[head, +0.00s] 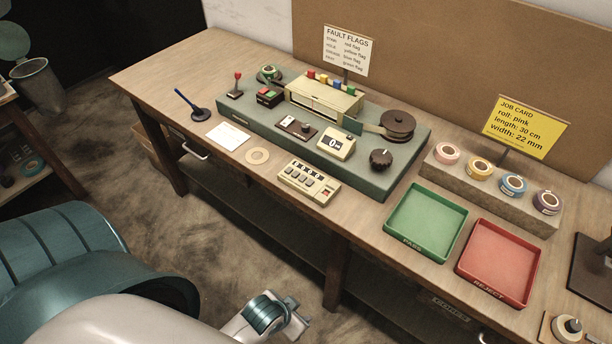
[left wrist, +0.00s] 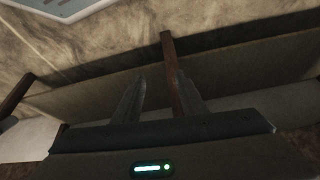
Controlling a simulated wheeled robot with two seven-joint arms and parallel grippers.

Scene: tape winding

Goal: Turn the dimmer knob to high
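A round knob (head: 572,326) with a dark top and pale collar sits on a small light plate at the bottom right corner of the head view, near the table's front edge. It looks like the dimmer knob; its setting marks are too small to read. My left gripper shows in the left wrist view (left wrist: 157,100), its two dark fingers apart with nothing between them. In the head view my left arm's end is at the bottom centre, in front of the table and well left of the knob. My right gripper is not in view.
A dark stand base (head: 590,268) is behind the knob. The red reject tray (head: 500,262) and green pass tray (head: 426,222) lie to its left. A winding machine (head: 350,180) with a separate dark knob (head: 381,158) stands farther back. Tape rolls (head: 513,185) sit on a block.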

